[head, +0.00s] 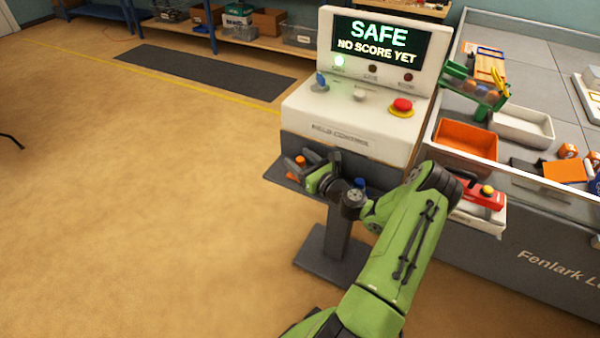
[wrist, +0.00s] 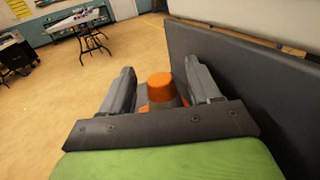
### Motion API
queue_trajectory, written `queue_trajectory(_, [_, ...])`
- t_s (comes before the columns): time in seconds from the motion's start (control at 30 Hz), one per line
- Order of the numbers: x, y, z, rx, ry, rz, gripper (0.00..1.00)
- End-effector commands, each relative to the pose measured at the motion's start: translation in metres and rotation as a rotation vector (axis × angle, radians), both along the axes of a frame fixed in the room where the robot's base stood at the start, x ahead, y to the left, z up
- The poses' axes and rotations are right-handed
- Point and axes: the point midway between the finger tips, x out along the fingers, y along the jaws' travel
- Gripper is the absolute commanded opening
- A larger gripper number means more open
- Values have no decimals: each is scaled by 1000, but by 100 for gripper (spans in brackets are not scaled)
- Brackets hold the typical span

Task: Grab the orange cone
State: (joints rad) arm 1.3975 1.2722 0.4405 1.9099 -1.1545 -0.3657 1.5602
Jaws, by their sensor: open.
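The orange cone (wrist: 160,88) shows between the two fingers of my gripper (wrist: 160,72) in the wrist view. Its rounded orange top and a grey band below it are visible; its lower part is hidden behind the gripper's body. The fingers stand apart, one on each side of the cone, and I cannot tell if either touches it. In the head view my gripper (head: 312,160) is over the small shelf at the front of the control stand. Only small orange parts of the cone (head: 300,160) show there past the fingers.
The control stand (head: 345,117) rises right behind the shelf (head: 280,176), and its dark panel (wrist: 225,75) is close on the right in the wrist view. A blue object (head: 360,184) is near my wrist. A table with bins (head: 465,139) stands right. Floor at left is clear.

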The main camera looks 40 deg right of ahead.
Motion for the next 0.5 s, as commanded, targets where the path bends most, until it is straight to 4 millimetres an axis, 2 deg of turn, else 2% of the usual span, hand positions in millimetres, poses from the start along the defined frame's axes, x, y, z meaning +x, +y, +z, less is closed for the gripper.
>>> queue_trajectory(0.23, [3,-1,0,1,1,-2,60])
queue_trajectory(0.5, [3,-1,0,1,1,-2,19])
